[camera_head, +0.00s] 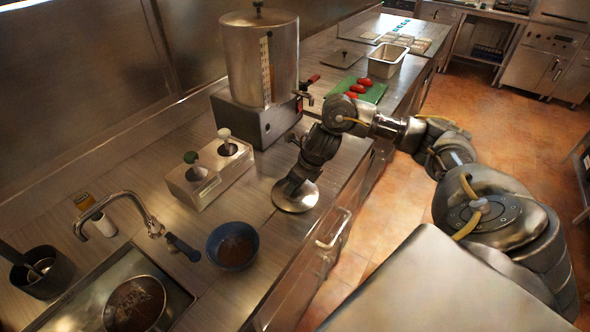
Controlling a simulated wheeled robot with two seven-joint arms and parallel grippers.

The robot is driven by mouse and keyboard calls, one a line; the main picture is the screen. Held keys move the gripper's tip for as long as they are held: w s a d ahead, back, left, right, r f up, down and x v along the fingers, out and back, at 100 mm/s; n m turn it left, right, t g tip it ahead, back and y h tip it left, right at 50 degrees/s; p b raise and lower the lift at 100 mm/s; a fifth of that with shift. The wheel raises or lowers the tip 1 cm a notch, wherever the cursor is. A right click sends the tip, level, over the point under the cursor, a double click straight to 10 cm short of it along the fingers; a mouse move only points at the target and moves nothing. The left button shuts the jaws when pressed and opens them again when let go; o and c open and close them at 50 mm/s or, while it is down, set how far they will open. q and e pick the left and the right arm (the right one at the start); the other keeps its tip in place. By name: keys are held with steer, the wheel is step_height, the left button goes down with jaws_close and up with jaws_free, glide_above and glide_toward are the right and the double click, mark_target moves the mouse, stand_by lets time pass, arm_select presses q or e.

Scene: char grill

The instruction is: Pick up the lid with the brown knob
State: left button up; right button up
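A round, shiny metal lid (296,197) is at the counter's front edge, in the middle of the head view. My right arm comes in from the right, and its gripper (291,184) points down at the lid's centre. The gripper covers the middle of the lid, so no brown knob shows. I cannot tell whether the fingers are open or shut on a knob, or whether the lid rests on the counter or is slightly raised. My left gripper is not in view.
A large metal urn (260,60) stands behind the arm. A two-pump dispenser (207,175) and a dark blue bowl (233,246) are left of the lid. A sink (120,290) is at lower left. A green board (372,91) with red items lies farther back.

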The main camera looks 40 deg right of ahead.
steer(key=shift+w+a+f, duration=0.1)
steer(key=shift+w+f, duration=0.05)
steer(key=shift+f, duration=0.35)
steer(key=shift+r, duration=0.1)
steer(key=c, duration=1.1)
